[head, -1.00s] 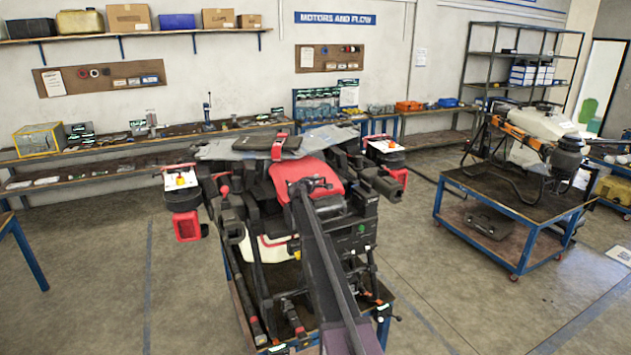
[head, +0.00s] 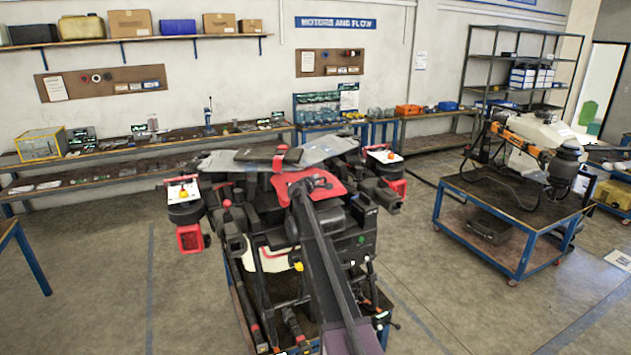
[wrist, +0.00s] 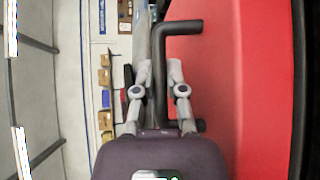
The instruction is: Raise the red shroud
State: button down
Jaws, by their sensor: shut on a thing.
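The red shroud (head: 330,187) is on top of the spray drone (head: 262,262), near its middle, and is partly hidden by my arm. In the wrist view the shroud (wrist: 245,95) is a broad, smooth red surface filling the right side. A black bent handle (wrist: 184,27) stands out beside it. My gripper (wrist: 158,85) has its two grey fingers on either side of the handle's straight part and is shut on it. In the head view my gripper (head: 308,186) is over the shroud, with its fingers hard to make out.
The drone rests on a blue-framed cart. Its red-trimmed side units (head: 183,192) stick out left and right. A second blue cart (head: 510,215) with equipment stands at the right. A long bench (head: 120,165) runs along the back wall. The floor on the left is mostly clear.

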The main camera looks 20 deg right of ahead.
aim_at(316, 193)
jog(key=c, duration=1)
grip_release()
jog(key=shift+o, duration=0.2)
jog(key=shift+f, duration=0.15)
jog(key=f+b, duration=0.6)
jog(key=shift+s, duration=0.25)
jog(key=p+v, duration=0.2)
jog(key=v, duration=1.2)
jog(key=shift+s+r, duration=0.1)
jog(key=shift+s, duration=0.15)
jog(key=s+a+f+m+g+b, duration=0.1)
jog(key=s+f+m+g+b, duration=0.1)
jog(key=s+f, duration=0.4)
jog(key=s+a+f+m+g+y+b, duration=0.1)
jog(key=s+a+f+m+g+b, duration=0.1)
jog(key=s+f, duration=0.3)
jog(key=shift+s+a+f+m+b, duration=0.15)
jog(key=shift+s+f+m+b, duration=0.25)
jog(key=shift+s+m+b, duration=0.4)
jog(key=shift+w, duration=0.1)
